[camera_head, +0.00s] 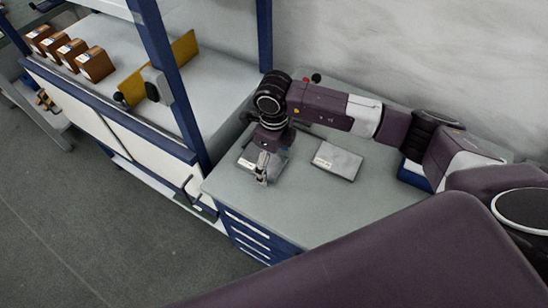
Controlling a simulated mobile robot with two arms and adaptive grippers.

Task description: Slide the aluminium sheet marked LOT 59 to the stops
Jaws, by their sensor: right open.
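My right gripper (262,177) is open and points down over the near left part of the grey bench top. A flat silvery sheet or plate (246,157) lies under it, partly hidden by the gripper; I cannot tell whether they touch. A second flat grey sheet or block (337,161) lies apart, to the right of the gripper, with a small pale label on its near edge. The markings are too small to read, so I cannot tell which is LOT 59. I cannot make out the stops. My left gripper is not in view.
The bench top (308,205) is clear in front of the second sheet. A blue box (414,177) sits at right beneath my arm. A blue-framed shelf unit stands left, holding several brown boxes (95,64) and a yellow panel (184,48). A wall closes the back.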

